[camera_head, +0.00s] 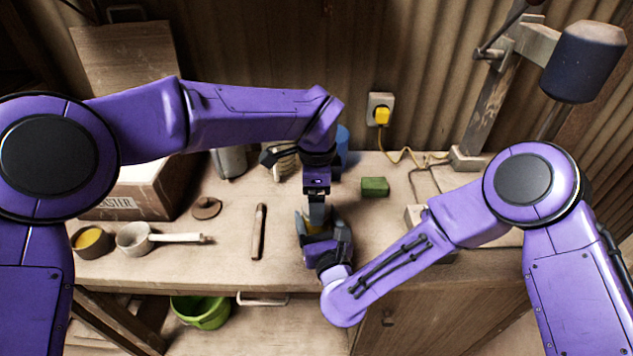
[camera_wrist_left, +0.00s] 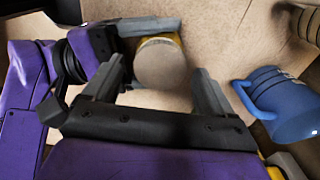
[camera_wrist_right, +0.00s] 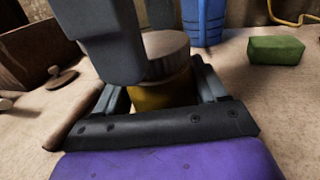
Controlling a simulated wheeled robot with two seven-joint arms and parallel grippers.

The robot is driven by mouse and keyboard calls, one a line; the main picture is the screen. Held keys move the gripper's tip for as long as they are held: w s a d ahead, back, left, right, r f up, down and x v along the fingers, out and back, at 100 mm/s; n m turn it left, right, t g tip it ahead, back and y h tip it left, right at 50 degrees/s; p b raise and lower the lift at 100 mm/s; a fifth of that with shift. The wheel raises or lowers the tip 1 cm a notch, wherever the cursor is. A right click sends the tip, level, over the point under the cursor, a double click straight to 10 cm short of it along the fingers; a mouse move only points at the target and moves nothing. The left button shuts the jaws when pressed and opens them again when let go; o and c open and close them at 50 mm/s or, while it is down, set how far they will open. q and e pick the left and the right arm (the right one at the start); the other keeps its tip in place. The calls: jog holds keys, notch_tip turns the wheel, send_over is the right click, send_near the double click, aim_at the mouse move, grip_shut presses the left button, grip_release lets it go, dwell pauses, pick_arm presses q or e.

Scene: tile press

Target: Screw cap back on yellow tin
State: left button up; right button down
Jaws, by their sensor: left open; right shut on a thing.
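The yellow tin (camera_wrist_right: 160,93) stands upright on the bench, and my right gripper (camera_head: 322,236) is shut around its sides. A round grey-brown cap (camera_wrist_right: 165,52) sits on top of the tin; I cannot tell whether its thread is engaged. In the left wrist view the cap (camera_wrist_left: 160,65) shows from above, with a yellow edge of the tin behind it. My left gripper (camera_head: 318,208) points down just over the tin. Its fingers are open, one on each side of the cap, with visible gaps. In the head view the grippers mostly hide the tin and cap.
A blue mug (camera_wrist_left: 280,100) and a brush (camera_head: 284,160) stand behind the grippers. A green block (camera_head: 375,186) lies to the right. A wooden stick (camera_head: 259,232), a brown knobbed lid (camera_head: 206,208) and a white-handled pan (camera_head: 135,238) lie left. The bench's front edge is close.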

pick_arm(q)
jog(key=shift+f, duration=0.4)
